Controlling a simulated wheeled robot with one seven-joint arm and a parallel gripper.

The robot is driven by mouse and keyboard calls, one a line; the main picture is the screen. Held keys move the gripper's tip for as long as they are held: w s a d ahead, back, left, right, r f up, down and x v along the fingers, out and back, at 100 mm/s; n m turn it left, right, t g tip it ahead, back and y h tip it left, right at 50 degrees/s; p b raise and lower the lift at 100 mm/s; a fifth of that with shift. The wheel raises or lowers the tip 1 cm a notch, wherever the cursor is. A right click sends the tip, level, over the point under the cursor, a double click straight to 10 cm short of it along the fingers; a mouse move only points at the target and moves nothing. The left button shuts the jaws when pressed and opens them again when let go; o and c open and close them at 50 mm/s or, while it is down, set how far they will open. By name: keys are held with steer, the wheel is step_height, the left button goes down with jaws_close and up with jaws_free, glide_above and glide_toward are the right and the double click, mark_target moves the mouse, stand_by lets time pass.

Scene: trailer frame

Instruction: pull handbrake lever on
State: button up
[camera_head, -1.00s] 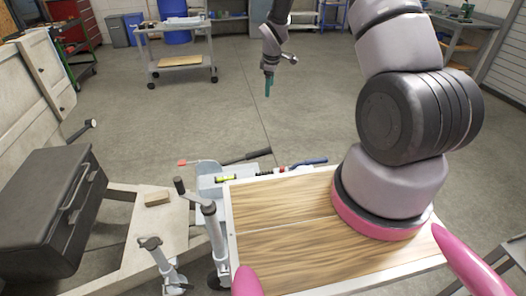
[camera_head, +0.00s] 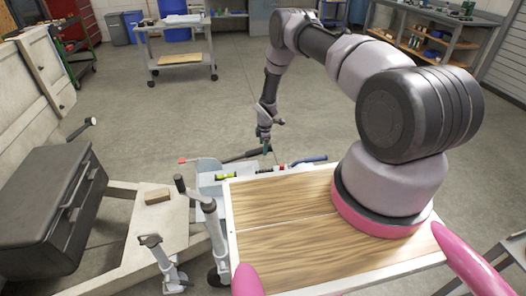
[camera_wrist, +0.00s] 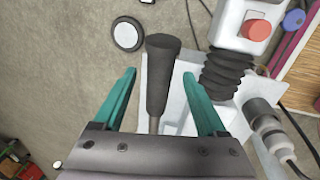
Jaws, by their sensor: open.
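The handbrake lever (camera_head: 238,157) is a dark lever lying low over the grey coupling (camera_head: 209,172) beyond the wooden deck. In the wrist view its black grip (camera_wrist: 162,70) on a thin metal rod points away from my gripper's base. My gripper (camera_head: 265,147) hangs from above near the grip end. In the wrist view my gripper (camera_wrist: 159,76) is open, with one teal finger on each side of the grip and visible gaps to both. I cannot tell whether the fingertips are level with the grip or above it.
A black rubber bellows (camera_wrist: 225,74) and a red knob (camera_wrist: 258,31) on a white housing lie close to the right finger. A jockey-wheel post (camera_head: 213,235) stands beside the wooden deck (camera_head: 285,215). A black toolbox (camera_head: 50,210) sits left.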

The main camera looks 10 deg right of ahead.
steer(key=shift+w+f, duration=0.2)
steer(key=shift+f, duration=0.7)
steer(key=shift+w+f, duration=0.15)
steer(key=shift+f, duration=0.75)
jaws_close()
